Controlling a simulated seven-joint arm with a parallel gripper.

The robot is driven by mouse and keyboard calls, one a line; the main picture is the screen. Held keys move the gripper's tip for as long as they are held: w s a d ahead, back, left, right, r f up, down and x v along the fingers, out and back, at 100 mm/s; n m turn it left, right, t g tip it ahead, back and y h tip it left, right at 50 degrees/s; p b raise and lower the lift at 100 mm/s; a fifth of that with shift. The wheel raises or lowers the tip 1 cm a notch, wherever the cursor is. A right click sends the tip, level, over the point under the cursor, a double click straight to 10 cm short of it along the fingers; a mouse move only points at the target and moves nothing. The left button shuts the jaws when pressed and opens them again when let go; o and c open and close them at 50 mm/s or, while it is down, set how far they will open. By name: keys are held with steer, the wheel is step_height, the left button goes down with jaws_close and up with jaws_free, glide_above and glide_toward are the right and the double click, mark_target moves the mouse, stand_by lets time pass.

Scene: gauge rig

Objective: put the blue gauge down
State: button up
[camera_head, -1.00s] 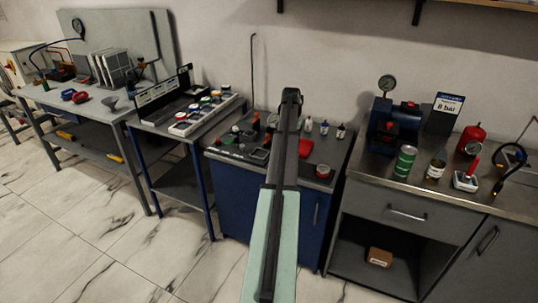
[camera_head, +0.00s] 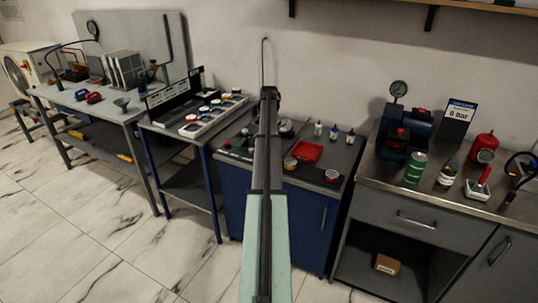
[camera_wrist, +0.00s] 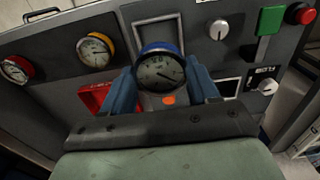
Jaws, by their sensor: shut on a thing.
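A grey part with an orange dot (camera_wrist: 168,99) shows just below the dial. The gauge is over the dark panel top; I cannot tell whether it touches it. A pale square outline (camera_wrist: 139,27) lies on the panel just beyond it. In the head view my arm hides the gripper and the gauge over the blue cabinet (camera_head: 300,220).
A red tray (camera_wrist: 92,97) lies beside the left finger. Knobs (camera_wrist: 219,29), a green lever (camera_wrist: 268,27) and a red button (camera_wrist: 300,13) are at the right.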

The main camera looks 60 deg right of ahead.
step_height(320, 180, down, 8)
steer(key=shift+f, duration=0.15)
stand_by(0.4)
steer(key=shift+f, duration=0.45)
steer(key=shift+s+a+f, duration=0.1)
steer(key=shift+a+f, duration=0.05)
steer(key=shift+f, duration=0.05)
steer(key=o, duration=1)
steer(key=shift+o, duration=0.6)
steer(key=shift+r, duration=0.2)
step_height(320, 180, up, 13)
